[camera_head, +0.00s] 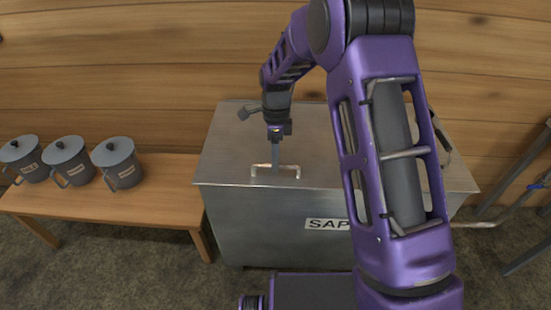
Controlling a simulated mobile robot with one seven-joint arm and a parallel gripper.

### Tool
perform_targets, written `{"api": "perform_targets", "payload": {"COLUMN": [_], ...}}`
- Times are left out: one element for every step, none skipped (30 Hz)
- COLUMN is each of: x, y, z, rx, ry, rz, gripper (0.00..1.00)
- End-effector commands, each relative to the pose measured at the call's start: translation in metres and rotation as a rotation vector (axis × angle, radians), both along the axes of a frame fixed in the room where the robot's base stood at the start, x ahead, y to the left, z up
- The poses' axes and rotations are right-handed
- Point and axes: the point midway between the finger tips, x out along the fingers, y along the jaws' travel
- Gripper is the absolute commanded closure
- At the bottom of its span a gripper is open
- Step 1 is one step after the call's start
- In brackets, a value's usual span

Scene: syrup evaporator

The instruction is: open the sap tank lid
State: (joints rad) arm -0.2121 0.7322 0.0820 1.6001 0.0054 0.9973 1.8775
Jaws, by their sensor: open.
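The sap tank (270,230) is a grey metal box with a label reading "SAP", partly hidden by my arm. Its flat lid (225,160) lies level on top and looks shut. A pale bar handle (290,168) stands on the lid near its front edge. My gripper (275,170) points down at the handle, its finger overlapping the middle of the bar in this view. It is open. I cannot tell whether a finger touches the handle. The second finger is not clearly seen.
A wooden bench (150,205) stands left of the tank, with three grey lidded mugs (118,163) in a row. A plank wall (130,70) is close behind. Metal rods (515,190) stand at the right. My arm hides the tank's right part.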

Motion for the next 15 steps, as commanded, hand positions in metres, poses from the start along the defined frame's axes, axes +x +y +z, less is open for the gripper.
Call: {"api": "perform_targets", "payload": {"x": [-0.0001,-0.0001,-0.0001,0.0000,0.0000,-0.0001,-0.0001,-0.0001,-0.0001,-0.0001,0.0000,0.0000,0.0000,0.0000,0.0000], "y": [0.0000,0.0000,0.0000,0.0000,0.0000,0.0000,0.0000,0.0000,0.0000,0.0000,0.0000,0.0000,0.0000,0.0000,0.0000], "z": [-0.0004,-0.0004,-0.0003,-0.0002,-0.0002,-0.0002,-0.0002,-0.0002,-0.0002,-0.0001,-0.0001,-0.0001,0.0000,0.0000,0.0000], "rx": [0.000,0.000,0.000,0.000,0.000,0.000,0.000,0.000,0.000,0.000,0.000,0.000,0.000,0.000,0.000], "ry": [0.000,0.000,0.000,0.000,0.000,0.000,0.000,0.000,0.000,0.000,0.000,0.000,0.000,0.000,0.000], "rz": [0.000,0.000,0.000,0.000,0.000,0.000,0.000,0.000,0.000,0.000,0.000,0.000,0.000,0.000,0.000], "gripper": [0.53,0.53,0.53,0.53,0.53,0.53,0.59,0.64,0.71,0.77,0.82,0.89,0.95,1.00,1.00]}}
